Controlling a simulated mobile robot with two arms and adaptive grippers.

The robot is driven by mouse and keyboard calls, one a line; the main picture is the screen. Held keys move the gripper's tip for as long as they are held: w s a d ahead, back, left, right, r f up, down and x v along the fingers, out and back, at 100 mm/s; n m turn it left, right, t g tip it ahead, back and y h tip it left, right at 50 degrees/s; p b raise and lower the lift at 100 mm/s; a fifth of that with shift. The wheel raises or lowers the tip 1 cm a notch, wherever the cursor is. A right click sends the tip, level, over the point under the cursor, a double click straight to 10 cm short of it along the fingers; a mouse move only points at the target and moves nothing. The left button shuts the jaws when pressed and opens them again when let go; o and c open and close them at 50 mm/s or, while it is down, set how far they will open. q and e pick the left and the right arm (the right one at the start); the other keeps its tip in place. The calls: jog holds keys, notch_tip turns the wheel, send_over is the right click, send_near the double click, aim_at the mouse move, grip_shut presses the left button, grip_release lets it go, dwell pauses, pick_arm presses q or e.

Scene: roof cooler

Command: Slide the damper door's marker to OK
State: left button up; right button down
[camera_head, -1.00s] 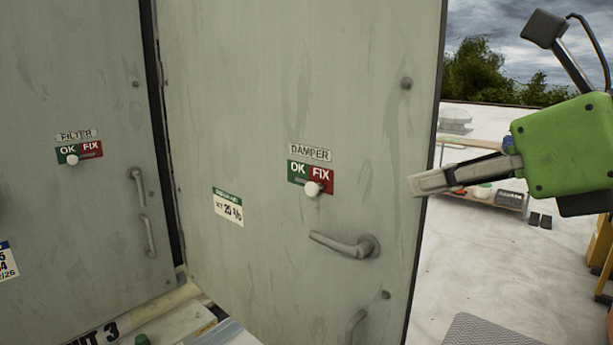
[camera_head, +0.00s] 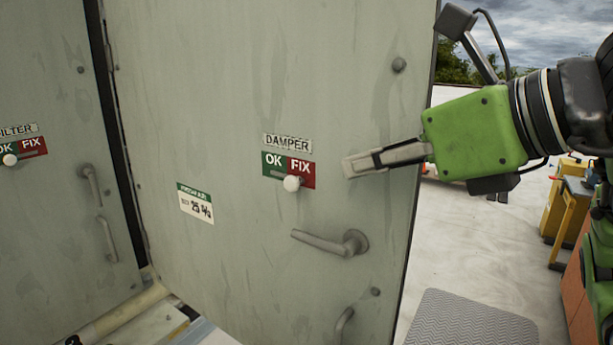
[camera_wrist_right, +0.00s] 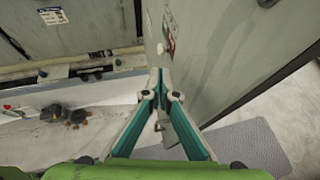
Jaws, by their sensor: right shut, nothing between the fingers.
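The damper door (camera_head: 240,80) is a grey panel, with a DAMPER label (camera_head: 288,142) above a green OK and red FIX plate. Its white round marker knob (camera_head: 292,183) sits under the FIX half, close to the middle. My right gripper (camera_head: 348,167) is shut and empty, to the right of the plate and apart from the knob. In the right wrist view the gripper (camera_wrist_right: 156,75) points at the door, and the knob (camera_wrist_right: 160,48) shows just past its fingertips. My left gripper is not in view.
A lever handle (camera_head: 335,242) sticks out below the plate. The filter door (camera_head: 45,240) on the left has its own OK/FIX marker (camera_head: 10,160). A grey mat (camera_head: 470,320) lies on the roof at lower right, with yellow equipment (camera_head: 565,210) beyond.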

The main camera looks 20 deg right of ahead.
aim_at(292, 181)
jog(key=p+x, duration=0.2)
jog(key=x, duration=0.8)
jog(key=shift+p, duration=0.35)
jog(key=shift+w+a+f, duration=0.15)
jog(key=shift+w+f, duration=0.1)
jog(key=shift+w, duration=0.2)
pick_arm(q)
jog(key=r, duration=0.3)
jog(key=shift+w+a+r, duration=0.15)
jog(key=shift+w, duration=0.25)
pick_arm(e)
jog(key=shift+w+a, duration=0.1)
jog(key=shift+w+a+f, duration=0.1)
jog(key=shift+w+a, duration=0.15)
jog(key=shift+w, duration=0.05)
jog(key=w+a+b, duration=0.1)
jog(key=w, duration=0.1)
jog(key=w+a+b, duration=0.1)
jog(key=shift+w+a, duration=0.35)
jog(key=shift+s+d, duration=0.1)
jog(key=shift+s, duration=0.05)
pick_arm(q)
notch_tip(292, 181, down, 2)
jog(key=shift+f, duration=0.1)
